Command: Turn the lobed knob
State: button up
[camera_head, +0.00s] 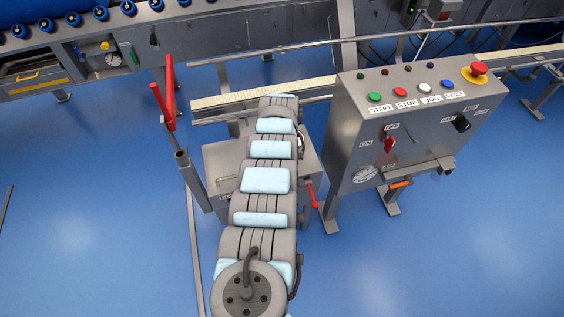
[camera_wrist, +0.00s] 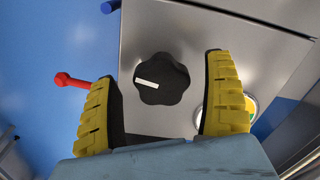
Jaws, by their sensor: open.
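The lobed knob (camera_wrist: 162,79) is black with a white bar on its face, and it sits on a grey metal panel (camera_wrist: 150,28) in the wrist view. My gripper (camera_wrist: 164,90) has two yellow ribbed fingers with black inner pads. They are spread apart, one on each side of the knob in the picture, with clear gaps to it. The fingers hold nothing. I cannot tell how far the fingertips are from the panel. In the head view my arm hides the knob and the gripper.
A red-ended lever (camera_wrist: 72,80) is left of the left finger.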

notch_tip(320, 180, up, 11)
jog(key=shift+r, duration=0.15)
dwell(0.7)
dwell(0.4)
